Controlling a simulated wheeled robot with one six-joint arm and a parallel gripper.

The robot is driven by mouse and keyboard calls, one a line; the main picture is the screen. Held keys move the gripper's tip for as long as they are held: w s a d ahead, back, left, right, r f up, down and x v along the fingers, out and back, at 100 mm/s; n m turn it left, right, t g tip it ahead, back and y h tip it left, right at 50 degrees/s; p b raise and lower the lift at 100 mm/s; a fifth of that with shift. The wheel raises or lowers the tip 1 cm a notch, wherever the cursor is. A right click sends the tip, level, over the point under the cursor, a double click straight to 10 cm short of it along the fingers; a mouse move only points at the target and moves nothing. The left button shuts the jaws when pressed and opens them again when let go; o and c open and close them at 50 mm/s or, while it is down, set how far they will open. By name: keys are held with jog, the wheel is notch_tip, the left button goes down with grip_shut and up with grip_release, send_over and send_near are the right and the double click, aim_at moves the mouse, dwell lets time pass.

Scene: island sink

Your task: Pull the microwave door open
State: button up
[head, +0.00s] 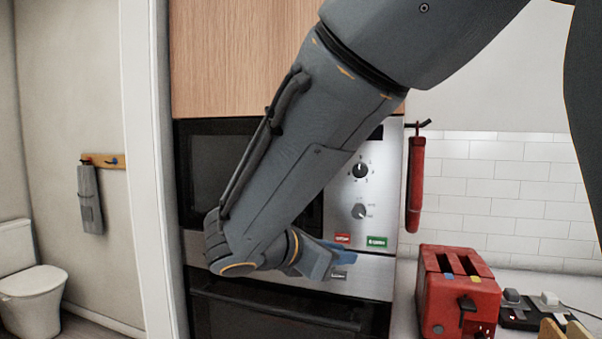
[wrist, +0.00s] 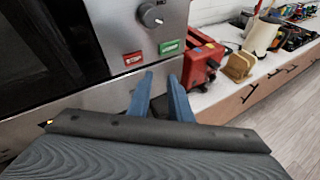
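The microwave is built into a tall cabinet; its dark glass door (head: 210,155) shows left of its steel control panel (head: 378,200) in the head view. My arm covers much of the door, and I cannot make out a handle. In the wrist view the door's dark glass (wrist: 45,45) fills the upper left, with the panel (wrist: 120,35) beside it. My gripper (wrist: 160,82) is open, its blue fingers apart with nothing visibly held. It is below the red button (wrist: 132,58) and green button (wrist: 169,47). In the head view my gripper (head: 342,256) is at the panel's lower edge.
A dark oven (head: 270,312) is below the microwave. A red toaster (head: 458,295) stands on the counter (head: 402,312) to the right, near the gripper's side. A red hanging item (head: 416,185) is beside the panel. A white door frame (head: 145,150) stands at left.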

jog(key=w+a+r+n+t+p, duration=0.2)
jog(key=a+r+n+t, duration=0.35)
jog(key=a+r, duration=0.7)
jog(key=shift+t+y, duration=0.35)
jog(key=shift+y, duration=0.05)
jog(key=p+x, duration=0.1)
jog(key=x, duration=0.4)
jog(key=d+r+p+x, duration=0.1)
jog(key=x, duration=0.2)
jog(key=shift+s+r+p, duration=0.1)
jog(key=shift+s+p, duration=0.2)
grip_shut()
jog(key=shift+d, duration=0.1)
